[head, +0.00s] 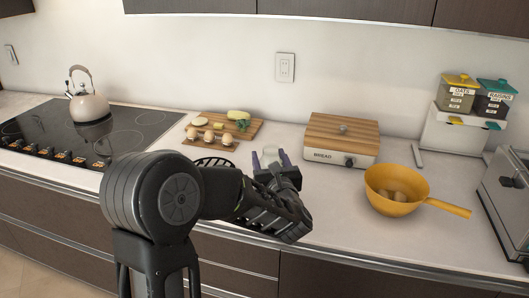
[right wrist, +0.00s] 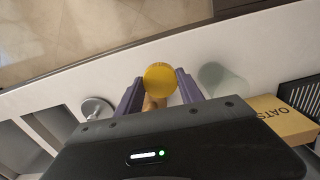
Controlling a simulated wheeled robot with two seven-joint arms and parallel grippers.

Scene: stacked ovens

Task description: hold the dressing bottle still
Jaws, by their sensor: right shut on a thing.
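The dressing bottle (right wrist: 161,80) shows its round yellow cap end-on in the right wrist view, with a tan part below it. The purple fingers of my right gripper (right wrist: 158,94) are on either side of it, and the gripper is shut on it. The lower part of the bottle is hidden by the gripper body. In the head view my left gripper (head: 270,160) is over the counter, left of the bread box. Its purple pads are apart, with something pale between or behind them; I cannot tell whether it is held. My right gripper does not show in the head view.
The bread box (head: 340,138) and a yellow pan (head: 395,191) stand right of my left gripper. A cutting board (head: 222,131) with food lies behind it. In the right wrist view, a tan box marked OATS (right wrist: 285,119) stands at right and the counter edge runs across the top.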

